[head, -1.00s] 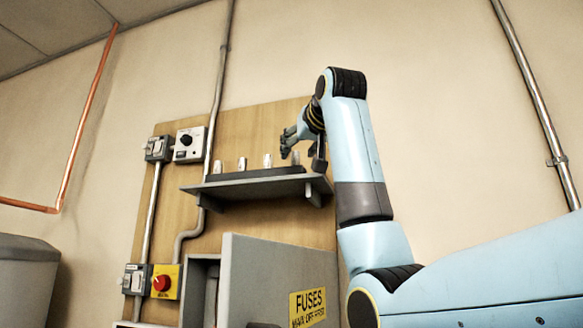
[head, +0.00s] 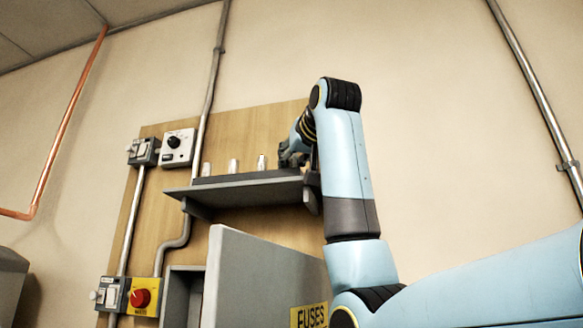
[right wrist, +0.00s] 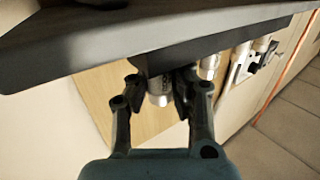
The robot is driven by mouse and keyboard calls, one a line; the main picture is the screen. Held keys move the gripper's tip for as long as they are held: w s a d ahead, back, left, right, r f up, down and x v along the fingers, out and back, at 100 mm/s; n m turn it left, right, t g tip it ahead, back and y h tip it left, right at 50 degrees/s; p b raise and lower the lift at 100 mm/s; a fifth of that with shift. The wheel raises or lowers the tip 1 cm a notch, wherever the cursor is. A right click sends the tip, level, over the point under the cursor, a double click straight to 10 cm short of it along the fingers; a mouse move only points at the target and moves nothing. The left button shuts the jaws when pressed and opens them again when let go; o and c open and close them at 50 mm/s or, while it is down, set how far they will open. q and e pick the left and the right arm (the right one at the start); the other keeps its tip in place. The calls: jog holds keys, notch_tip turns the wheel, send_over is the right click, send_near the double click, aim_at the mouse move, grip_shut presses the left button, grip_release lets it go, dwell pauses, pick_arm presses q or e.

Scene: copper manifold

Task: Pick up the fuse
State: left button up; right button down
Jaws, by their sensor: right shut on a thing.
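The fuse (right wrist: 160,90) is a short pale metal cylinder at the right end of a row on the grey shelf (head: 235,193). My right gripper (head: 290,157) is at that end of the shelf and hides this fuse in the head view. In the right wrist view my right gripper (right wrist: 160,82) has its two fingers on either side of the fuse, shut on it. The fuse's base is still at the dark strip on the shelf. My left gripper is not in view.
Several other pale fuses (head: 262,162) stand left of my right gripper, one close by. Below the shelf is an open grey cabinet door (head: 265,275) with a yellow FUSES label. A switch with a red knob (head: 140,298) is at lower left. The space above the shelf is clear.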

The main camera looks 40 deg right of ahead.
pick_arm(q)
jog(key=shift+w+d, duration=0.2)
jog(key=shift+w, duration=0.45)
pick_arm(e)
jog(key=shift+w, duration=0.1)
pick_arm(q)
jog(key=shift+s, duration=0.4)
pick_arm(e)
jog(key=shift+w, duration=0.1)
